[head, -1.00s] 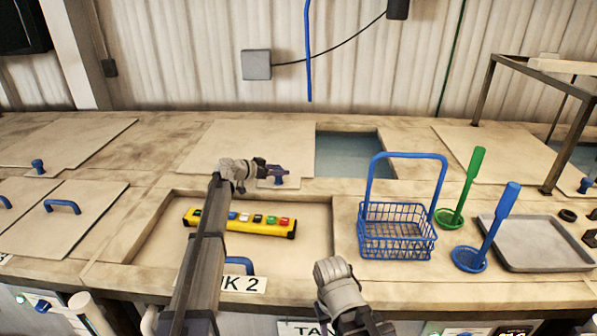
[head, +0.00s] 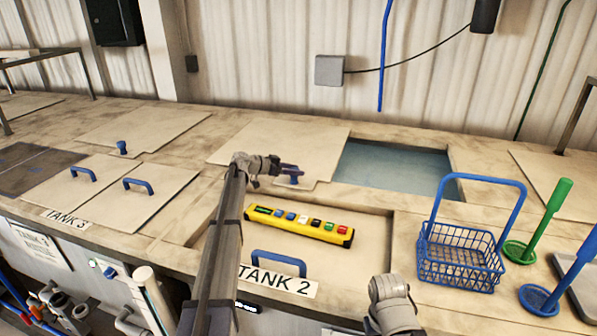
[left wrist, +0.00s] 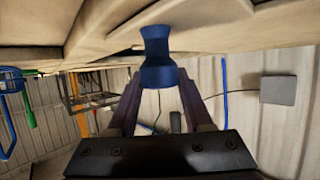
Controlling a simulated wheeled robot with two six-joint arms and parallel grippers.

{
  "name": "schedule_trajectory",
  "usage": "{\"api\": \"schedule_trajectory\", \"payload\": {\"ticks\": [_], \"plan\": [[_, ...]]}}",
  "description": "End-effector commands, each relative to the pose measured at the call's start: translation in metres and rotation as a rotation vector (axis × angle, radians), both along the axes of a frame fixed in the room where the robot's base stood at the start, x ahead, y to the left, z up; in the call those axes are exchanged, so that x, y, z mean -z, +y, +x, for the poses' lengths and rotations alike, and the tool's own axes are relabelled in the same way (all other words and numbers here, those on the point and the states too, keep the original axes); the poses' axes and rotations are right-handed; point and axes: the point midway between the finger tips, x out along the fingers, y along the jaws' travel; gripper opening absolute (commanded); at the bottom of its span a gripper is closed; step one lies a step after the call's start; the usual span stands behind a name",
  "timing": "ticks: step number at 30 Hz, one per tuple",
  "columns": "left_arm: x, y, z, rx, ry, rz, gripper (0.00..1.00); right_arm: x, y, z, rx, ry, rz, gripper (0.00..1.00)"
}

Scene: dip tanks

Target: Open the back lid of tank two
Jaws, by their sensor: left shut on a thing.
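The back lid of tank two (head: 270,145) is a flat beige panel behind the TANK 2 label (head: 278,281). To its right, a rectangular opening shows blue-grey liquid (head: 385,175). My left gripper (head: 288,171) is shut on the lid's blue knob (head: 294,180) at the front right of the lid. In the left wrist view the blue knob (left wrist: 158,62) sits between the two fingers. The front lid of tank two (head: 350,262) lies in its recess with a blue handle (head: 279,262). My right gripper's fingers are not in view.
A yellow box with coloured buttons (head: 300,226) lies on the front lid. A blue wire basket (head: 460,262), a green ladle (head: 540,225) and a blue ladle (head: 565,275) stand at the right. Tank three's lids (head: 140,130) lie at the left.

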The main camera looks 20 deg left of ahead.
Motion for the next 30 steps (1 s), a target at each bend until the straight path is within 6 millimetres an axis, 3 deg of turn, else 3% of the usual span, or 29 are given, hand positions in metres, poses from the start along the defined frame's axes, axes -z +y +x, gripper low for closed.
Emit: {"api": "schedule_trajectory", "payload": {"ticks": [7,8,15,30], "plan": [[0.0005,0.0009,-0.0005,0.0,0.0,0.003,0.0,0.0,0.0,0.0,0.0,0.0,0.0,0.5],[0.0004,0.0008,-0.0004,0.0,0.0,0.003,0.52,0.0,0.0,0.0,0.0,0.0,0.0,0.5],[0.0002,0.0003,-0.0001,-0.001,0.0,0.002,0.79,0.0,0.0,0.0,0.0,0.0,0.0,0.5],[-0.0072,0.0095,-0.0098,-0.001,0.0,0.0,0.81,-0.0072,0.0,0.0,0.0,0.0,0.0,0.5]]}}
